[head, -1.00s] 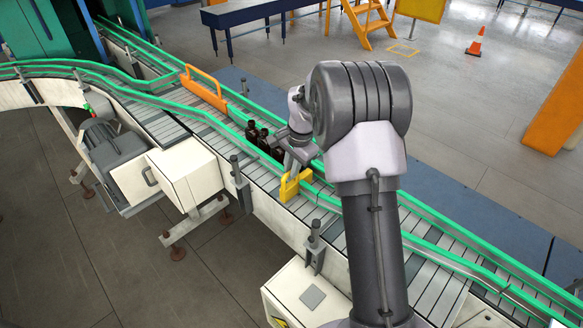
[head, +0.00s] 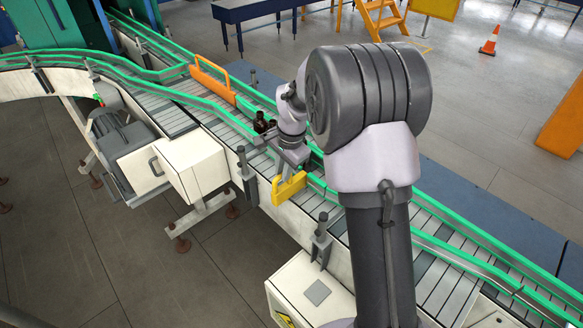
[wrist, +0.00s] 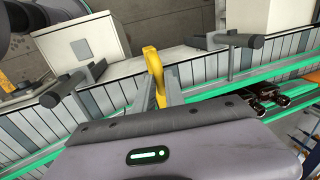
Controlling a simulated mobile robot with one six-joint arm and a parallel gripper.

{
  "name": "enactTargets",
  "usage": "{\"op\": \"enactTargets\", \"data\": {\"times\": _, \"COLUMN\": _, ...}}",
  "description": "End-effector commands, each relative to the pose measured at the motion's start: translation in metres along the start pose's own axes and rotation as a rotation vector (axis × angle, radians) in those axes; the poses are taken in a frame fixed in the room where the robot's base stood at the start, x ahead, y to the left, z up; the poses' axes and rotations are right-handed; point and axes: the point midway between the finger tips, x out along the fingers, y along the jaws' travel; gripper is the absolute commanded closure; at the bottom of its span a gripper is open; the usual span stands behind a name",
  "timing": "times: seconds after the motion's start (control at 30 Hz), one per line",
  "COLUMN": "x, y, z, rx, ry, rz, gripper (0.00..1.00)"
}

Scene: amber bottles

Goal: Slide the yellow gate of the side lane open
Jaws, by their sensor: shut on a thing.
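The yellow gate (head: 289,188) is at the near rail of the slatted conveyor, sticking out past its near edge in the head view. In the wrist view its yellow handle (wrist: 154,62) stands upright at the top centre. My gripper (head: 286,168) is over the near side of the conveyor, shut on the gate. In the wrist view the jaws (wrist: 160,92) are on either side of the yellow part. Its lower part is hidden behind my gripper body.
Dark amber bottles (head: 264,124) stand on the conveyor just behind my gripper and also show in the wrist view (wrist: 266,94). An orange gate (head: 213,80) is farther up the line. Green guide rails (head: 455,255) run along both sides. A post (head: 321,238) stands near the gate.

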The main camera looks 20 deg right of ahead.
Motion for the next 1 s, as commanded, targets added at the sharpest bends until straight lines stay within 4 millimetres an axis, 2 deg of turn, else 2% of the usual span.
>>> {"op": "enactTargets", "data": {"times": 0.2, "x": 0.000, "y": 0.000, "z": 0.002, "rx": 0.002, "ry": -0.005, "rz": 0.002, "gripper": 1.00}}
{"op": "enactTargets", "data": {"times": 0.23, "x": 0.000, "y": 0.000, "z": 0.002, "rx": 0.002, "ry": -0.005, "rz": 0.002, "gripper": 0.84}}
{"op": "enactTargets", "data": {"times": 0.33, "x": 0.000, "y": 0.000, "z": 0.002, "rx": 0.001, "ry": -0.005, "rz": 0.002, "gripper": 0.64}}
{"op": "enactTargets", "data": {"times": 0.67, "x": -0.002, "y": 0.000, "z": 0.001, "rx": 0.001, "ry": -0.003, "rz": 0.002, "gripper": 0.64}}
{"op": "enactTargets", "data": {"times": 0.77, "x": -0.015, "y": -0.001, "z": 0.001, "rx": 0.001, "ry": -0.003, "rz": 0.000, "gripper": 0.64}}
{"op": "enactTargets", "data": {"times": 0.87, "x": -0.042, "y": -0.001, "z": 0.000, "rx": 0.001, "ry": -0.001, "rz": -0.001, "gripper": 0.64}}
{"op": "enactTargets", "data": {"times": 1.0, "x": -0.091, "y": -0.001, "z": 0.000, "rx": 0.001, "ry": -0.001, "rz": -0.002, "gripper": 0.64}}
